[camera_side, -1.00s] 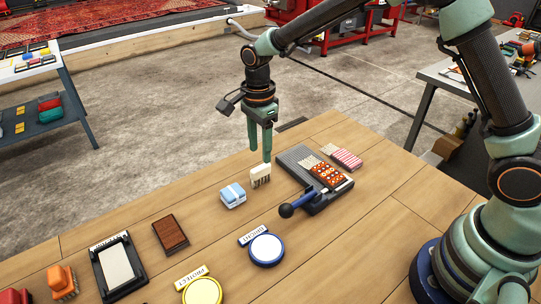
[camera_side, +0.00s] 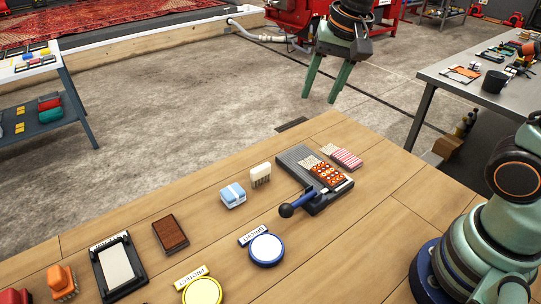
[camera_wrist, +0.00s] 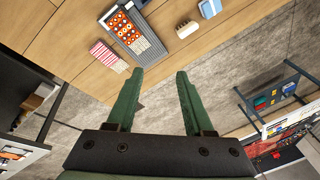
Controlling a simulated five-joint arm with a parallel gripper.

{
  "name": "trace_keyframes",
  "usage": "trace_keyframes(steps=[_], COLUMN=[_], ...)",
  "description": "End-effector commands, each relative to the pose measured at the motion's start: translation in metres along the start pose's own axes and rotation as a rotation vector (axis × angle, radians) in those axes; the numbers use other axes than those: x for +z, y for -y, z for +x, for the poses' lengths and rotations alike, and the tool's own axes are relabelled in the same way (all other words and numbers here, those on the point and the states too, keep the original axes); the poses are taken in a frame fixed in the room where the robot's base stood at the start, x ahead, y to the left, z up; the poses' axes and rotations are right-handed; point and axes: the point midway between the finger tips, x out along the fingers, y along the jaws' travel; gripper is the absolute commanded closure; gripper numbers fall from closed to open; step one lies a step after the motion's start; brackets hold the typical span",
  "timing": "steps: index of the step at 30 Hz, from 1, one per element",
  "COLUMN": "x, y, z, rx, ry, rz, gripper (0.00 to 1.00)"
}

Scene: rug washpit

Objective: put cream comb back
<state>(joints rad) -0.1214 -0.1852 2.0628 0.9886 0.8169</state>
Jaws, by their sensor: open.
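The cream comb (camera_side: 260,175) stands on the wooden table, between the light blue block and the grey board. It also shows in the wrist view (camera_wrist: 187,29), near the table's edge. My gripper (camera_side: 319,100) is open and empty, raised well above and behind the table's far edge, apart from the comb. In the wrist view my two green fingers (camera_wrist: 158,75) are spread with nothing between them.
The light blue block (camera_side: 232,195) sits beside the comb. The grey board (camera_side: 317,196) holds an orange patterned piece and a blue-handled lever. A red-striped piece (camera_side: 346,159), brown block (camera_side: 170,234), blue BRIGHT disc (camera_side: 266,249) and yellow PROTECT disc (camera_side: 202,291) lie on the table.

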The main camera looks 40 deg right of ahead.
Motion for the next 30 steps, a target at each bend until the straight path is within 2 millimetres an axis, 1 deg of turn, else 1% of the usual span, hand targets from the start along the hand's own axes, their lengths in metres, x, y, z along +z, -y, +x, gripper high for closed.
trace_keyframes(steps=[1, 3, 6, 9, 12, 15, 18, 30], x=[0.003, 0.008, 0.016, 0.023, 0.028, 0.031, 0.032, 0.032], y=[-0.013, -0.029, -0.05, -0.066, -0.077, -0.083, -0.085, -0.084], z=[-0.009, -0.018, -0.024, -0.027, -0.027, -0.027, -0.026, -0.026], rx=[-0.019, -0.038, -0.051, -0.054, -0.051, -0.047, -0.045, -0.045], ry=[-0.028, -0.066, -0.117, -0.164, -0.198, -0.216, -0.221, -0.221], rz=[-0.078, -0.205, -0.375, -0.518, -0.62, -0.678, -0.701, -0.702], gripper=[0.48, 0.48, 0.48, 0.48, 0.48, 0.48, 0.48, 0.48])
